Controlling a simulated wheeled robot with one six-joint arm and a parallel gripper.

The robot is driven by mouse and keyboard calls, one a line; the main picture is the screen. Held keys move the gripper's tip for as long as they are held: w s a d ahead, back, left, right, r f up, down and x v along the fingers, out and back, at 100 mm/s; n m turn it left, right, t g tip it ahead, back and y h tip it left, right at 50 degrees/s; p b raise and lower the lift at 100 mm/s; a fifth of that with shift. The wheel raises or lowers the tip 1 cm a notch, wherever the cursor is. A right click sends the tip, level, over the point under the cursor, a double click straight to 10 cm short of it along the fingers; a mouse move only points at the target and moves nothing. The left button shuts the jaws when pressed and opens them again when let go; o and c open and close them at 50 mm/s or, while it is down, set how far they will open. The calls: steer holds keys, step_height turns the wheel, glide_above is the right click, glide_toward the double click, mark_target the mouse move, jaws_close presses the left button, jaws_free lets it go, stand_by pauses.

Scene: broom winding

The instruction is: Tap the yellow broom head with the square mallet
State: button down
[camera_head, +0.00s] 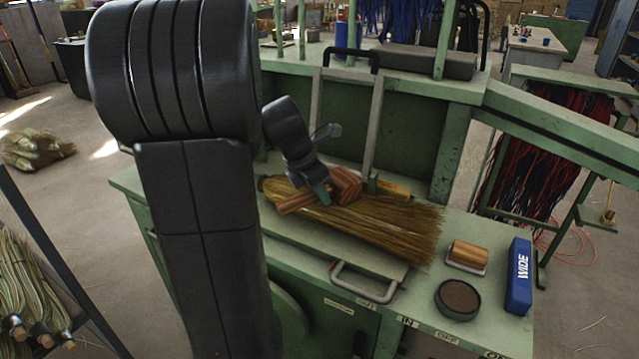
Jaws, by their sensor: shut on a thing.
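The yellow broom head (395,228) lies flat on the green workbench, its bristles spread toward the right. My gripper (325,192) is shut on the reddish-brown wooden mallet and reaches down over the left part of the broom. The mallet (346,186) has its blocky part just right of the fingers, and another wooden part sticks out to the lower left. The mallet overlaps the broom in this view; I cannot tell whether they touch. My large dark arm links cover the left of the picture and may hide the bench's left part.
On the bench's right stand a wooden-topped block (467,256), a round dark tin (458,299) and a blue box marked WIDE (519,276). A metal handle (368,284) sits at the front edge. A grey upright frame (375,130) rises behind the broom.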

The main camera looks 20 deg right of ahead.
step_height(320, 180, up, 7)
steer(key=p, duration=0.6)
steer(key=shift+f+p, duration=0.15)
steer(key=shift+p, duration=0.2)
steer(key=shift+f, duration=0.15)
